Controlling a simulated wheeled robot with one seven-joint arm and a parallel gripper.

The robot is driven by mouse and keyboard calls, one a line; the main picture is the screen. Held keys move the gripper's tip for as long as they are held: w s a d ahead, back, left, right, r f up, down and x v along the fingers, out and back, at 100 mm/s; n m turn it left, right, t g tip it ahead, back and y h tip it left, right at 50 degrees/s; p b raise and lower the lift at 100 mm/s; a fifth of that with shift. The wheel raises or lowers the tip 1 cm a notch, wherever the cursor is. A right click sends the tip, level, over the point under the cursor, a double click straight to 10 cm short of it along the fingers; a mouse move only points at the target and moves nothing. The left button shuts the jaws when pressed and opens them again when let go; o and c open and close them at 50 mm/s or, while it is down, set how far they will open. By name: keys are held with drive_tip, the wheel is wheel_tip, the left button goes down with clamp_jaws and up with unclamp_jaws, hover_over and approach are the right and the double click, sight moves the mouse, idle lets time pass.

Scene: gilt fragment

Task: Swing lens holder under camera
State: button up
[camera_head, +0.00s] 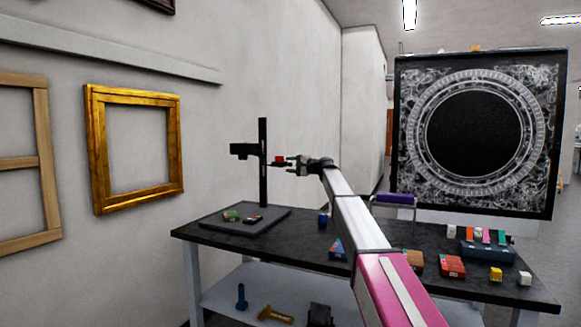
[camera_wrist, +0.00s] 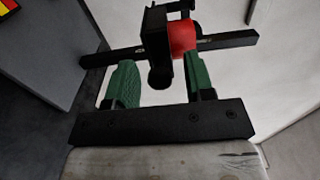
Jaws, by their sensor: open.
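A black stand post (camera_head: 263,140) rises from a dark base plate (camera_head: 272,217) on the table's left end. A dark block (camera_head: 240,150), which looks like the camera, sticks out left of the post. A small red part (camera_head: 279,158), which looks like the lens holder, sits on a short arm right of the post. My gripper (camera_head: 286,165) is beside it, coming from the right. In the wrist view my gripper (camera_wrist: 161,72) has its two green fingers apart, one each side of a dark rounded knob (camera_wrist: 160,78). The red part (camera_wrist: 183,38) and a black bar (camera_wrist: 228,40) lie beyond. Contact is unclear.
Small coloured pieces (camera_head: 232,215) lie on the base plate. A blue block (camera_head: 323,220), a triangular piece (camera_head: 337,249) and several blocks stand along the dark table (camera_head: 300,245). A gilt frame (camera_head: 95,150) hangs on the wall behind. A large ornate black panel (camera_head: 548,150) stands right.

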clamp_jaws()
drive_tip(key=shift+a, duration=0.1)
drive_tip(key=shift+s, duration=0.1)
